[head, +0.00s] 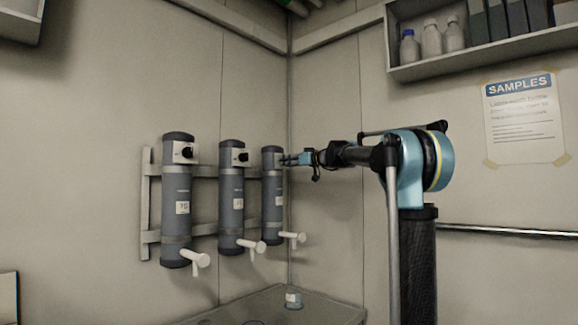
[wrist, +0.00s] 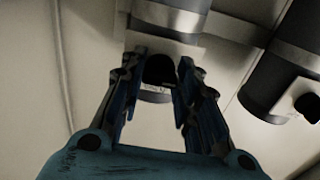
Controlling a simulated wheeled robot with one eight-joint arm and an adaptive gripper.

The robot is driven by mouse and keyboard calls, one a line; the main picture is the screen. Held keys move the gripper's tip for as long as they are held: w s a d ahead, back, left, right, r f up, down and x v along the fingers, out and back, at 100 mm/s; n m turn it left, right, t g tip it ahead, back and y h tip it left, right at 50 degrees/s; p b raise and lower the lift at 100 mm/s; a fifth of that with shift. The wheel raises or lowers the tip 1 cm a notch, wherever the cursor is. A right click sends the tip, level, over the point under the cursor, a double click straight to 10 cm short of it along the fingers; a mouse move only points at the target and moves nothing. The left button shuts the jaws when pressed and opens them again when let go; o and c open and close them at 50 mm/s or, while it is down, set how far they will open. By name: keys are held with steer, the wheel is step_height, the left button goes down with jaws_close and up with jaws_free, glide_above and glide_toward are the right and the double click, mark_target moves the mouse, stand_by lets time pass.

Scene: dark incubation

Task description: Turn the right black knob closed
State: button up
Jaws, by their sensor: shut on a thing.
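Three grey cylinders hang on the wall in the head view, each with a plate near its top. The right cylinder (head: 272,205) is the one my gripper (head: 285,159) reaches from the right. Its knob is hidden behind the fingers in the head view. In the wrist view the right black knob (wrist: 159,69) sits between the two blue fingers of my gripper (wrist: 160,88), which are shut on it. The middle cylinder's black knob (head: 243,157) and the left cylinder's black knob (head: 187,152) are free. How far the right knob is turned cannot be told.
The middle cylinder (head: 231,205) stands close beside the right one, and its knob (wrist: 307,107) also shows in the wrist view. White taps (head: 293,236) stick out below the cylinders. A wall shelf (head: 480,62) with bottles and a grab rail (head: 510,232) are at the right.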

steer(key=shift+d+m, duration=0.1)
steer(key=shift+m, duration=0.3)
steer(key=m, duration=1.7)
steer(key=shift+w+d, duration=0.1)
stand_by(0.5)
steer(key=o, duration=1.1)
steer(key=shift+f, duration=0.15)
steer(key=shift+c, duration=0.2)
